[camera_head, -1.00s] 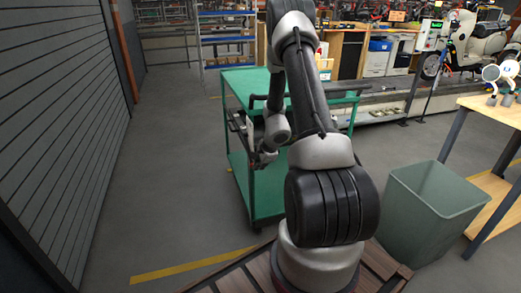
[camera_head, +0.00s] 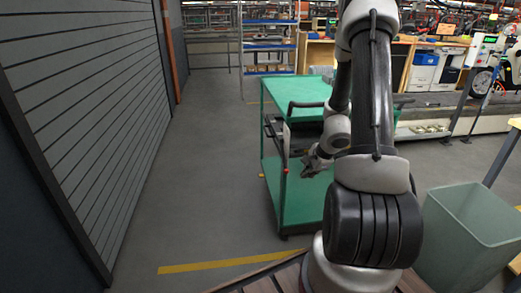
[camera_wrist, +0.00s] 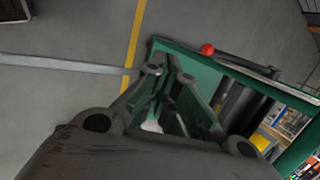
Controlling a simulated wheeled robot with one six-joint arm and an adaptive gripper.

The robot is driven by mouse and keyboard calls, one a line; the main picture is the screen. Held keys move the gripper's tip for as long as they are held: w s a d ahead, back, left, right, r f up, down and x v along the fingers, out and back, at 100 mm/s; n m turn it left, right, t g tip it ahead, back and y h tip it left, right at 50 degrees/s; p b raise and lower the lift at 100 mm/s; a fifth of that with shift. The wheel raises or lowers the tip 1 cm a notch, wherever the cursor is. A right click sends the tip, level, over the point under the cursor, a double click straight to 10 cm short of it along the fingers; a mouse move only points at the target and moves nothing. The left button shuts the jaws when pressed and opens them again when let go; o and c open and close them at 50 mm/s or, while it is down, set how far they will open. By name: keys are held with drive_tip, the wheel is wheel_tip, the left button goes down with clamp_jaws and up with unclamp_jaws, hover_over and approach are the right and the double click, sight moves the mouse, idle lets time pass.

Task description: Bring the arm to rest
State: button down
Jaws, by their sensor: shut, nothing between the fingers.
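My arm rises from its base at the lower right of the head view and bends at a high elbow, with the forearm hanging down. My gripper (camera_head: 316,166) is near the green cart (camera_head: 300,222), in front of its dark handle side. In the wrist view my gripper's fingers (camera_wrist: 172,72) come together at their tips, with nothing between them. The cart's green edge (camera_wrist: 268,78) lies beyond and to the right of the fingers there. I cannot tell whether the gripper touches the cart.
A grey-green bin (camera_head: 470,235) stands right of my arm. A slatted shutter wall (camera_head: 85,110) runs along the left. A red knob (camera_wrist: 207,49) shows near the cart edge. Open floor with a yellow line (camera_head: 225,263) lies between wall and cart.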

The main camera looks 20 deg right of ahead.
drive_tip(key=s+a+r+n+g+y, duration=0.3)
drive_tip(key=s+a+r+n+y, duration=0.1)
drive_tip(key=s+a+r+n, duration=0.45)
drive_tip(key=s+a+r+n+h, duration=0.1)
drive_tip(key=s+r+n, duration=0.3)
drive_tip(key=r, duration=0.4)
drive_tip(key=s+a+r+n+t+h, duration=0.1)
drive_tip(key=s+a+r+n+h, duration=0.1)
drive_tip(key=r, duration=0.5)
drive_tip(key=s+a+r+n+t+h, duration=0.1)
drive_tip(key=s+a+r+n, duration=0.2)
drive_tip(key=s+r+n, duration=0.3)
wheel_tip(320, 180, up, 3)
drive_tip(key=shift+s+f+h, duration=0.15)
drive_tip(key=shift+s+h, duration=0.15)
drive_tip(key=shift+s, duration=0.65)
